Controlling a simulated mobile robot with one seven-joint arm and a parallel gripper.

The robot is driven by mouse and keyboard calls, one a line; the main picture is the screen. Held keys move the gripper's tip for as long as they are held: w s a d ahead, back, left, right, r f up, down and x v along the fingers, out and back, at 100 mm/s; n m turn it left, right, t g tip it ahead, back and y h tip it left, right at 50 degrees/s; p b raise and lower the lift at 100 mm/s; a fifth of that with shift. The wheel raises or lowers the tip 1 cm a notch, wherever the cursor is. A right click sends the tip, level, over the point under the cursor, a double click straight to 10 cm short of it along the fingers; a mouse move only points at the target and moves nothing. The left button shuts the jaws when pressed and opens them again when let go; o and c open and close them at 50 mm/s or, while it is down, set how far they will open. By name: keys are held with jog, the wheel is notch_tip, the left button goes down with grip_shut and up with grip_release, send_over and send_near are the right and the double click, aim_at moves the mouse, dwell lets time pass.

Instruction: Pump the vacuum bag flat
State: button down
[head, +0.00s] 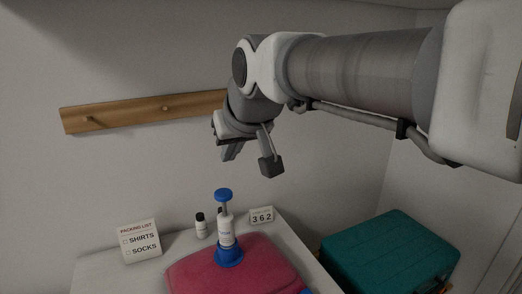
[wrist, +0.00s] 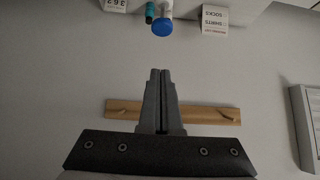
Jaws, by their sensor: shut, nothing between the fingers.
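The pink-red vacuum bag (head: 195,275) lies on a pale surface, with a rounded, padded look; its front is cut off by the frame. A hand pump with a white body (head: 225,233) stands upright on it on a blue base (head: 229,257). The pump's blue knob (head: 223,194) is raised, with a bare stretch of rod below it. The knob also shows at the top of the wrist view (wrist: 162,27). My gripper (head: 230,152) is above the pump, apart from it. Its fingers (wrist: 160,72) are together and empty.
A packing list card (head: 140,241), a small white bottle with a dark cap (head: 201,226) and a 362 number card (head: 262,215) stand near the pump. A teal case (head: 390,253) is at right. A wooden peg rail (head: 145,110) is on the wall behind.

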send_over(221, 189)
jog(key=s+d, duration=0.1)
jog(key=s, duration=0.2)
notch_tip(221, 189, down, 6)
jog(key=shift+w+d+r, duration=0.15)
notch_tip(221, 189, down, 3)
jog(key=shift+w+r, duration=0.1)
jog(key=shift+r, duration=0.1)
jog(key=shift+f+b, duration=0.3)
jog(key=shift+f, duration=0.5)
jog(key=shift+f+b, duration=1.85)
jog(key=shift+f, duration=0.5)
